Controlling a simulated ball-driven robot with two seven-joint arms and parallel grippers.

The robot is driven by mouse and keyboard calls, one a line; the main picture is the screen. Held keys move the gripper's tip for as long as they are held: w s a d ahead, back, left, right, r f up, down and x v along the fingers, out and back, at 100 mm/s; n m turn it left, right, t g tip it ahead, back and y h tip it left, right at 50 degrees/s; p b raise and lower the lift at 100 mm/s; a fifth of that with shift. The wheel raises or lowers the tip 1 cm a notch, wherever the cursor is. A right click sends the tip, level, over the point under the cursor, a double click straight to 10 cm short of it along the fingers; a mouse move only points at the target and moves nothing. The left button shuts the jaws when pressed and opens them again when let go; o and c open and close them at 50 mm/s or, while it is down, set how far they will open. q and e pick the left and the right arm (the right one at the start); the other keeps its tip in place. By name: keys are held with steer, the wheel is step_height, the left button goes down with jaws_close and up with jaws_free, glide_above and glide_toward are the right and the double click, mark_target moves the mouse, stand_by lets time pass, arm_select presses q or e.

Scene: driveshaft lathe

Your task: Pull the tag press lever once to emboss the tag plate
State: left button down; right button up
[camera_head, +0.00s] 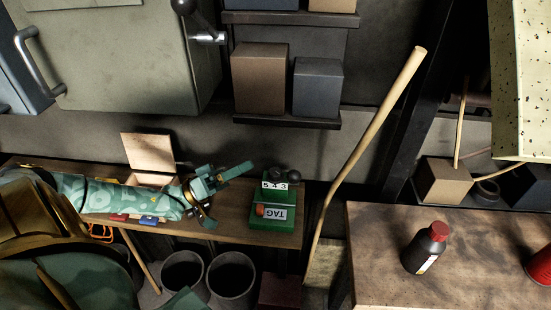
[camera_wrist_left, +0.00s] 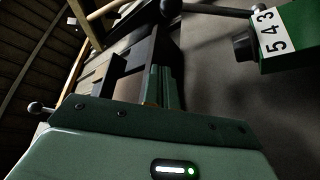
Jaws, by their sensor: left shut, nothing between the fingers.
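The tag press (camera_head: 284,224) is a small green machine at the right end of the wooden bench, with a "543" dial and a "TAG" label. A dark round knob (camera_head: 294,178) sits at its top. In the left wrist view the press (camera_wrist_left: 296,52) is at the upper right, and a lever rod with a black ball knob (camera_wrist_left: 171,8) reaches left from it. My left gripper (camera_head: 247,168) is shut and empty, just left of the press top and apart from it. I cannot make out a separate tag plate. My right gripper is not identifiable.
A long wooden handle (camera_head: 375,125) leans right of the press. A second table (camera_head: 380,250) with a dark bottle (camera_head: 425,250) stands further right. Two buckets (camera_head: 231,280) stand below.

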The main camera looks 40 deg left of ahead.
mark_target(294, 179)
arm_select(q)
steer(key=x, duration=1)
steer(key=f, duration=0.1)
steer(key=s+d+f, duration=0.1)
steer(key=d+f, duration=0.1)
steer(key=shift+s+f, duration=0.1)
steer(key=shift+s, duration=0.25)
arm_select(e)
steer(key=shift+a, duration=0.3)
steer(key=shift+d, duration=0.1)
arm_select(q)
steer(key=shift+s, duration=0.1)
arm_select(e)
steer(key=shift+f, duration=0.1)
